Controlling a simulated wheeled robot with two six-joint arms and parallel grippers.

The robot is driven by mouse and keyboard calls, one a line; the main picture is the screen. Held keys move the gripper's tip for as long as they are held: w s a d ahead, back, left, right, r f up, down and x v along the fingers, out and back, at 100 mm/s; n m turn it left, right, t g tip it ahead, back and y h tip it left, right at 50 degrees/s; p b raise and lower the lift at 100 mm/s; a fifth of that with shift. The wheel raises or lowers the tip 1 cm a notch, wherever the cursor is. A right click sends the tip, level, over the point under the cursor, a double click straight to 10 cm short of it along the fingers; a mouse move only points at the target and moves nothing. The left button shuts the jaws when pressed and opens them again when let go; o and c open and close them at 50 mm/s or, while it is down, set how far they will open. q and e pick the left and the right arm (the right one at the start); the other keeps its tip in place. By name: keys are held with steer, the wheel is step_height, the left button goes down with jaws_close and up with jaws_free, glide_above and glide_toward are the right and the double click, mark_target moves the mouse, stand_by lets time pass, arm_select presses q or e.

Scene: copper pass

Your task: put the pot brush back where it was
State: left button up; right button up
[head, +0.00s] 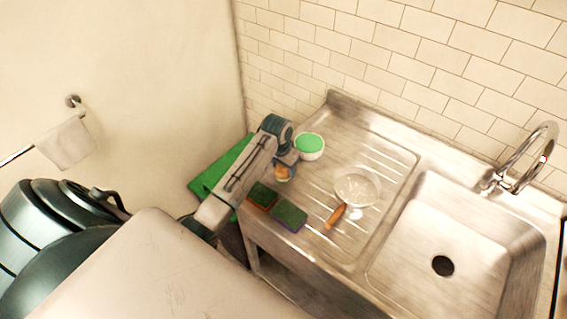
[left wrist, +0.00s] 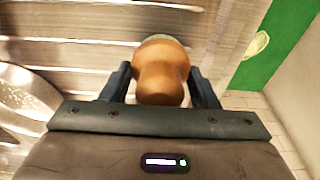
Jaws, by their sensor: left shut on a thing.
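My left gripper (head: 284,172) is over the left end of the metal drainboard. It is shut on the pot brush (head: 282,174), of which a rounded orange-brown wooden knob shows. In the left wrist view the knob of the pot brush (left wrist: 161,74) sits between the two dark fingers (left wrist: 161,88), with the ribbed metal beyond it. A pale greenish edge shows past the knob; the rest of the brush is hidden. I cannot tell whether it touches the drainboard. My right gripper is not in view.
A white bowl with a green top (head: 309,146) stands just behind the gripper. Two green-topped sponges (head: 290,217) (head: 262,196) lie at the front edge. A round pale strainer-like item (head: 357,187) with an orange handle (head: 335,216) lies right. The sink (head: 455,240) is farther right.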

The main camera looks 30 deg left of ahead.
arm_select(q)
steer(key=o, duration=1)
steer(key=shift+f, duration=0.15)
steer(key=shift+r, duration=0.35)
steer(key=r+b, duration=0.1)
steer(key=r, duration=0.2)
steer(key=s+r+b, duration=0.1)
steer(key=r, duration=0.3)
steer(key=r+b, duration=0.1)
steer(key=r, duration=0.2)
steer(key=shift+s+r+b, duration=0.3)
steer(key=shift+s+r, duration=0.1)
steer(key=shift+r, duration=0.3)
